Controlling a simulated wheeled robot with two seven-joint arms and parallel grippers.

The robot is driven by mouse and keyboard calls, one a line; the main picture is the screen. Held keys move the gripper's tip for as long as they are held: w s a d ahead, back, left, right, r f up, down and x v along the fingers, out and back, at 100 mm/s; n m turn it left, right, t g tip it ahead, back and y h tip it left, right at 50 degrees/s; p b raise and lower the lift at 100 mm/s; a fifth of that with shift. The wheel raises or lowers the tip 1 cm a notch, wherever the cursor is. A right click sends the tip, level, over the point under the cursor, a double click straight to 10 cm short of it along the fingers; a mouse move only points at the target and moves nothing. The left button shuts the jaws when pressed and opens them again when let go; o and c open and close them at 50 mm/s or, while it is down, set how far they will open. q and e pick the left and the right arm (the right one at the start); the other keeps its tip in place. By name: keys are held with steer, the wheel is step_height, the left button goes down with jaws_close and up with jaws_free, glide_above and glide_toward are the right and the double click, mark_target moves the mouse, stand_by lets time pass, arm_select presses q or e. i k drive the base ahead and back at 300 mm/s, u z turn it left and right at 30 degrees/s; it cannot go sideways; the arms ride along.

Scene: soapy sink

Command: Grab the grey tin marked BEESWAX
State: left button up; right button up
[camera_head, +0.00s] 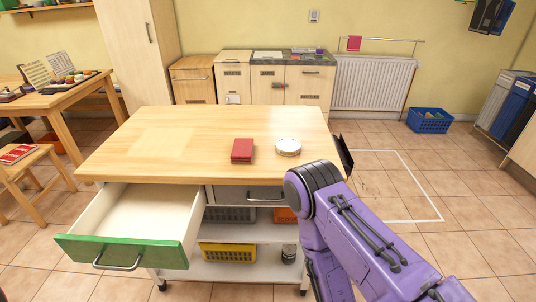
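No BEESWAX lettering can be read in the head view. A round, flat, pale grey-white tin or dish (288,147) lies on the wooden worktop near its right front. A small dark grey tin or jar (289,253) stands on the trolley's bottom shelf at the right, close to my purple arm. I cannot tell if either is the marked tin. My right arm reaches up along the worktop's right side. A dark piece that seems to be my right gripper (345,154) shows past it, mostly hidden. My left gripper is out of view.
A red box or book (242,151) lies left of the round object on the worktop (180,140). A green-fronted drawer (125,252) is pulled out, empty. Another drawer (247,194) is shut. A yellow basket (228,257) sits below.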

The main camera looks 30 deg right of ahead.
mark_target(285, 146)
steer(key=z, duration=0.05)
steer(key=k, duration=0.5)
steer(key=z, duration=2.25)
steer(key=i, duration=1.5)
steer(key=u, duration=0.85)
